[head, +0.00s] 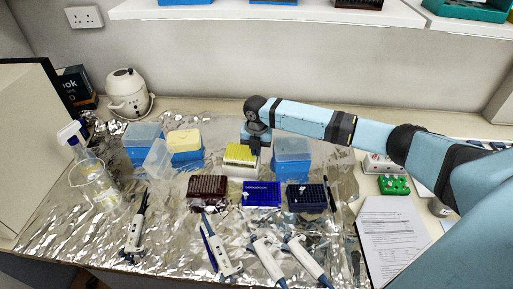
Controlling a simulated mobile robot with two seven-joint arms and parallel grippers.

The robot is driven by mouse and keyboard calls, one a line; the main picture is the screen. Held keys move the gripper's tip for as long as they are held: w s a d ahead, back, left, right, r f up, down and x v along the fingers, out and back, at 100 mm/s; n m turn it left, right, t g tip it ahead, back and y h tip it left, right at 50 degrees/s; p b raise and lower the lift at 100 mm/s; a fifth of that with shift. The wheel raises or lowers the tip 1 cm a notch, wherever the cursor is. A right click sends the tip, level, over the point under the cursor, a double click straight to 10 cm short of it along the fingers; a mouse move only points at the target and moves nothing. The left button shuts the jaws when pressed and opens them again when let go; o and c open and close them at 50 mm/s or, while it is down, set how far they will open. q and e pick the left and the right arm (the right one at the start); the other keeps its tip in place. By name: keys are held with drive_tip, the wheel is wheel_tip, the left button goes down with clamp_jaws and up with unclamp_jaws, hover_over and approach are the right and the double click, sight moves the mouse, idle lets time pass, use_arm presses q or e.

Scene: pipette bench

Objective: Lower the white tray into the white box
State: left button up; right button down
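A white tray (241,152) full of yellow tips sits at the white box (241,171), near the middle of the foil-covered bench. The tray is level and over the box; I cannot tell how far down in it the tray sits. My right gripper (254,149) points down at the tray's back right edge. Its fingertips are small and partly hidden, so I cannot tell whether they are closed on the tray. My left gripper is not in view.
Blue boxes (292,160) stand close on the right and left. A dark red rack (207,189), a blue rack (261,193) and a navy rack (306,196) stand in front. Several pipettes lie nearer. A beaker (95,188) stands left.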

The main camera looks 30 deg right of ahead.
drive_tip(key=shift+f, duration=0.1)
idle(0.3)
drive_tip(key=shift+f, duration=0.55)
drive_tip(key=c, duration=1.3)
unclamp_jaws()
drive_tip(key=shift+o, duration=0.2)
drive_tip(key=shift+r, duration=0.3)
wheel_tip(320, 180, up, 13)
drive_tip(key=b, duration=0.1)
drive_tip(key=shift+r+b, duration=0.15)
drive_tip(key=shift+b, duration=0.2)
